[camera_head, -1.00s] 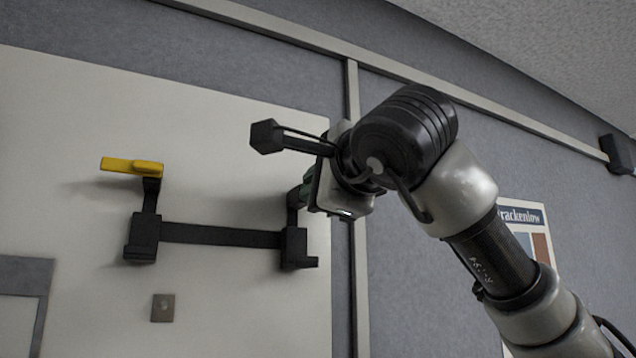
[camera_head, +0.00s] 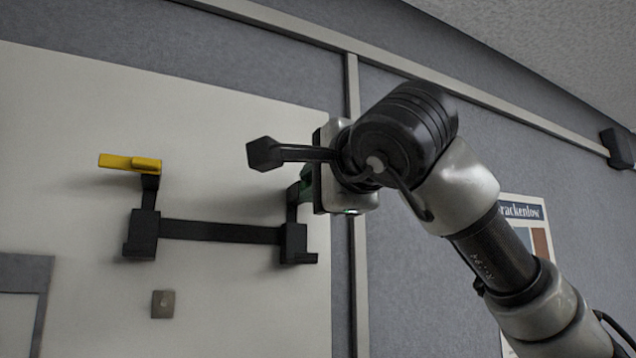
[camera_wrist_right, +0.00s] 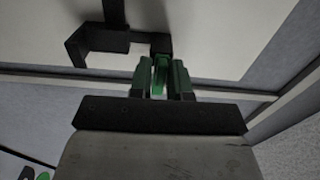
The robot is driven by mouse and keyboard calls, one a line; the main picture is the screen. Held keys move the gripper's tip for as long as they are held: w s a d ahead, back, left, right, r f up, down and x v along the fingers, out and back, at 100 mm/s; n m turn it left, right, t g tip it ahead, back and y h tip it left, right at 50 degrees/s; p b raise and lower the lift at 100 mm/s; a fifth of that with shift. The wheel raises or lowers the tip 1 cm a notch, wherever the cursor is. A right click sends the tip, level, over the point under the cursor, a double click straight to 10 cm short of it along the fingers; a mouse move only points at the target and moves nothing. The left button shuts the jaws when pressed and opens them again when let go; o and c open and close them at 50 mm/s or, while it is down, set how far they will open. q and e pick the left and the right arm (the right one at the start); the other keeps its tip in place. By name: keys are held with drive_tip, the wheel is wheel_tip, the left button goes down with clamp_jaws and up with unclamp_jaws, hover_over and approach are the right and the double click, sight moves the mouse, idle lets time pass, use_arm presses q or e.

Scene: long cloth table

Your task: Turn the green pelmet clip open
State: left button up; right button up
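The green pelmet clip (camera_wrist_right: 159,72) shows between the fingers of my right gripper (camera_wrist_right: 161,80) in the right wrist view, with a finger close on each side. The gripper appears shut on it. In the head view only a bit of green (camera_head: 306,176) shows beside my right gripper (camera_head: 311,182), at the top of the right bracket (camera_head: 293,243); my wrist hides the rest. A yellow clip (camera_head: 130,163) sits level on the left bracket (camera_head: 143,232), untouched. My left gripper is not in view.
A dark bar (camera_head: 220,232) joins the two brackets in front of the pale board (camera_head: 80,110). A small square plate (camera_head: 162,304) is below. A poster (camera_head: 523,215) hangs right, behind my arm. A dark box (camera_head: 618,150) is at the far right.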

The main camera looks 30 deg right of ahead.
drive_tip(key=shift+o, duration=1.4)
drive_tip(key=shift+s+r, duration=0.1)
drive_tip(key=shift+s, duration=0.1)
drive_tip(key=s+b, duration=0.4)
drive_tip(key=s, duration=0.6)
drive_tip(key=shift+s+a+b, duration=0.3)
drive_tip(key=shift+a+b, duration=0.05)
drive_tip(key=shift+b, duration=0.05)
